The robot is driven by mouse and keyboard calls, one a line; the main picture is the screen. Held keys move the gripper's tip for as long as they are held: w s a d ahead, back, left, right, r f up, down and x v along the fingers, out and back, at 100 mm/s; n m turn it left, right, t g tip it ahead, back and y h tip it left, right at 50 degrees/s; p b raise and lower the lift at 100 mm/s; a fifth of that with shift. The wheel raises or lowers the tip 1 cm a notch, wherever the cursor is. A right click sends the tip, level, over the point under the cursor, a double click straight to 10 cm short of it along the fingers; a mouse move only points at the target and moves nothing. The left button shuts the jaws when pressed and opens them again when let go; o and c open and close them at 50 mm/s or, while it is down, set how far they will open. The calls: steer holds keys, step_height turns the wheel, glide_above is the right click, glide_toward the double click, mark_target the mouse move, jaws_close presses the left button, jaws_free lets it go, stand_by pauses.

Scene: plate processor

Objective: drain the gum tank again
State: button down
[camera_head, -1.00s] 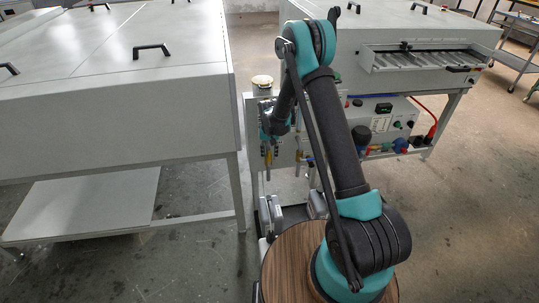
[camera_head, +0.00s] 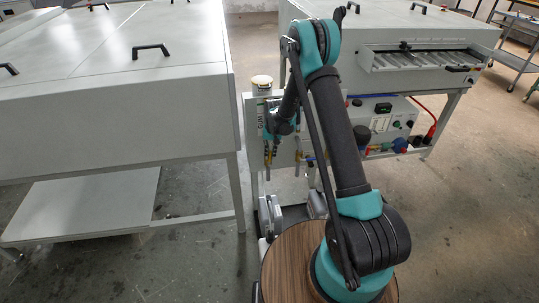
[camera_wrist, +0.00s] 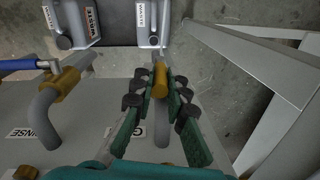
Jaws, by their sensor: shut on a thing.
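In the wrist view my gripper (camera_wrist: 159,94) has its black-padded teal fingers on both sides of a brass-yellow drain valve (camera_wrist: 160,78) and is shut on it. The valve sits at the end of a grey bent pipe (camera_wrist: 162,128). A label beside this pipe is mostly hidden by my left finger; only a "G" shows. The valve's lever cannot be made out. In the head view my gripper (camera_head: 271,137) is at the front of the grey tank panel (camera_head: 283,154), partly hidden by my arm.
A second pipe, by the RINSE label (camera_wrist: 35,133), has a brass valve (camera_wrist: 64,84) with a blue lever (camera_wrist: 20,65). Two labelled canisters (camera_wrist: 73,25) (camera_wrist: 150,22) stand below. A grey frame leg (camera_wrist: 280,125) is at right. A large grey machine (camera_head: 120,110) stands left.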

steer(key=c, duration=1.5)
jaws_free()
step_height(320, 180, up, 12)
steer(key=shift+d, duration=0.45)
steer(key=shift+w, duration=0.1)
